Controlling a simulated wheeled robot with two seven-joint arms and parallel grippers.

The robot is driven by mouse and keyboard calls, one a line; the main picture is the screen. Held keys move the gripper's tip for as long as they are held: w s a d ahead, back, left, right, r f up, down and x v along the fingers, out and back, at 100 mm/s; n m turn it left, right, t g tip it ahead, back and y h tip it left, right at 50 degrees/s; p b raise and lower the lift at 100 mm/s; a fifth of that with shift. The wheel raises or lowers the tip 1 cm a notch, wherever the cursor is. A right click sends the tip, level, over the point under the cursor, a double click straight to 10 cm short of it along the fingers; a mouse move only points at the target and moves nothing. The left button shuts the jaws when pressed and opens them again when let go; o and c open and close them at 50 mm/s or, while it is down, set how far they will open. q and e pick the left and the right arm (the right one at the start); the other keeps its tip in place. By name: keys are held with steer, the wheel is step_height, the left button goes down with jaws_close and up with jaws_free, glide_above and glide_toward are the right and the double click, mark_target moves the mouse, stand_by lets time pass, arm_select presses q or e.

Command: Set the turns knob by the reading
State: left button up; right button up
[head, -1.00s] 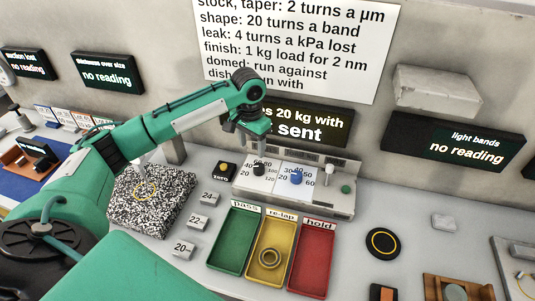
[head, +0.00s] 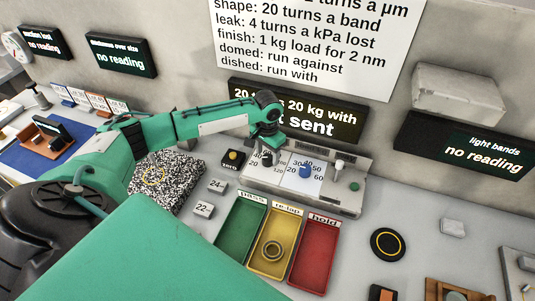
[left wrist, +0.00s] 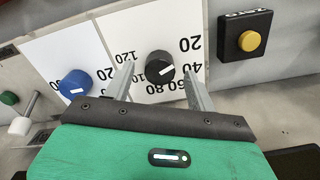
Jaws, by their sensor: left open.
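The control panel (head: 290,190) stands against the wall. It has a black knob (head: 267,159) on the left dial and a blue knob (head: 305,171) on the right dial. In the left wrist view, the black knob (left wrist: 159,67) has a white pointer mark and a scale around it; the blue knob (left wrist: 75,84) is beside it. My left gripper (head: 268,146) is over the black knob. In the wrist view, its open fingers (left wrist: 158,70) stand either side of that knob, with gaps showing. My right gripper is not in view.
A zero button (head: 233,157) sits left of the panel, and a white-topped lever (head: 338,168) and green button (head: 354,186) at its right. A display reading "sent" (head: 325,120) is behind.

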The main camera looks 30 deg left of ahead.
arm_select(q)
steer(key=shift+f, duration=0.85)
steer(key=c, duration=1)
steer(key=shift+m+p, duration=0.5)
steer(key=shift+p, duration=0.25)
steer(key=shift+r+m+p, duration=0.2)
steer(key=shift+m+p, duration=0.45)
steer(key=shift+m, duration=0.05)
steer(key=m+p, duration=0.2)
steer(key=m, duration=0.1)
steer(key=shift+m, duration=0.3)
steer(key=m+p, duration=0.1)
steer(key=m, duration=0.1)
steer(key=shift+f+m, duration=0.1)
steer(key=shift+m, duration=0.3)
steer(key=m+p, duration=0.1)
steer(key=m, duration=0.1)
steer(key=shift+w+m, duration=0.1)
steer(key=shift+m, duration=0.2)
steer(key=m, duration=0.3)
steer(key=shift+m, duration=1.5)
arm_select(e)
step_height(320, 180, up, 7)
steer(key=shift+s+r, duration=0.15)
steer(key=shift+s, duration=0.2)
arm_select(q)
steer(key=shift+m, duration=0.3)
